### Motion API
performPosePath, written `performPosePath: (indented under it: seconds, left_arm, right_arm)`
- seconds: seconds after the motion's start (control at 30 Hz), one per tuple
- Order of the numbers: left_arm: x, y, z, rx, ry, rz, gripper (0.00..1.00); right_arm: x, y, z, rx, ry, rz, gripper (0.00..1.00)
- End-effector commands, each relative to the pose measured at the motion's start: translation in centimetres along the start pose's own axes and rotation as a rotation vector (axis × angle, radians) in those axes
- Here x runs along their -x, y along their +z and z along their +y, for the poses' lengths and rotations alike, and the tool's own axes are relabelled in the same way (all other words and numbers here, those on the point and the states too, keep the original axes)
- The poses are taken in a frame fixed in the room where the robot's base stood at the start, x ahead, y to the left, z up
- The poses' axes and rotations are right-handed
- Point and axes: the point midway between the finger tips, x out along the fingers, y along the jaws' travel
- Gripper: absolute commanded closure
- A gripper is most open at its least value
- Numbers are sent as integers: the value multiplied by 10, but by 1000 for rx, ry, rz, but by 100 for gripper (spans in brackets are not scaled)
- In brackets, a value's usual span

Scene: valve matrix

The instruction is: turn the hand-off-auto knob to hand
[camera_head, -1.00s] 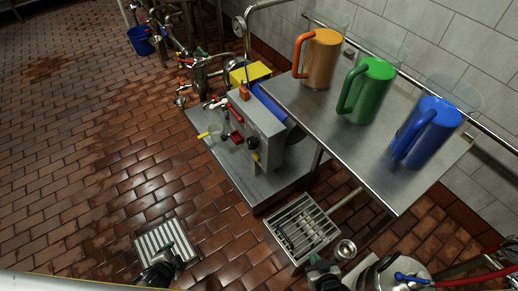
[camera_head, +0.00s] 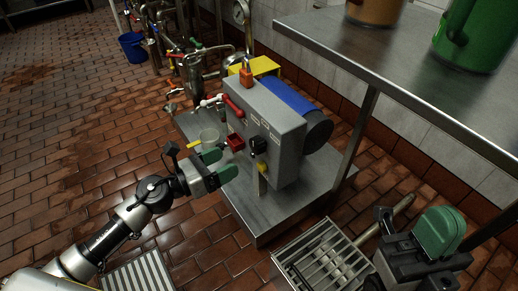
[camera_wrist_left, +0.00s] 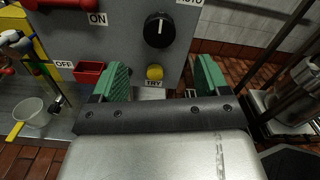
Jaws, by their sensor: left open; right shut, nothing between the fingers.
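The black hand-off-auto knob (camera_head: 258,145) is on the front of the grey control box (camera_head: 278,118). In the left wrist view the knob (camera_wrist_left: 159,29) shows a white pointer line, roughly upright. A partly cut-off AUTO label (camera_wrist_left: 189,2) is at its upper right; no HAND label shows. My left gripper (camera_head: 220,165) is open in front of the box, apart from the knob. In its wrist view the green fingers (camera_wrist_left: 164,78) stand left and right, below the knob's level. My right gripper (camera_head: 437,236) is shut and empty at the lower right, away from the box.
A yellow TRY button (camera_wrist_left: 155,72) sits below the knob. A red lever (camera_head: 233,105) and red block (camera_head: 235,142) are on the box's left part. A clear cup (camera_head: 209,137) stands beside it. A steel table (camera_head: 420,70) overhangs at right; a grate (camera_head: 320,258) lies below.

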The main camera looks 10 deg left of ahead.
Motion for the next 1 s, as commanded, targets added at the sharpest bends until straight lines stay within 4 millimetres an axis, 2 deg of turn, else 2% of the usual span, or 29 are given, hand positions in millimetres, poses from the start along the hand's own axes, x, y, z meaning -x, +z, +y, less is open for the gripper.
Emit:
performPosePath:
  seconds: [0.3, 0.5, 0.7, 0.97, 1.0]
  left_arm:
    - [-58, 3, 1, 3, 2, -4, 25]
    - [-88, 2, 1, 7, 3, -3, 25]
    - [-100, 1, 1, 5, 4, -2, 25]
    - [-101, 1, 1, 7, 4, -1, 25]
    - [-101, 1, 1, 7, 4, -1, 31]
  right_arm:
    - [-5, 0, 0, 0, 0, -4, 100]
    - [-5, 0, 0, 0, 0, -5, 100]
    - [-5, 0, 0, 0, 0, -5, 100]
    - [-5, 0, 0, 0, 0, -6, 100]
    - [-5, 0, 0, 0, 0, -6, 100]
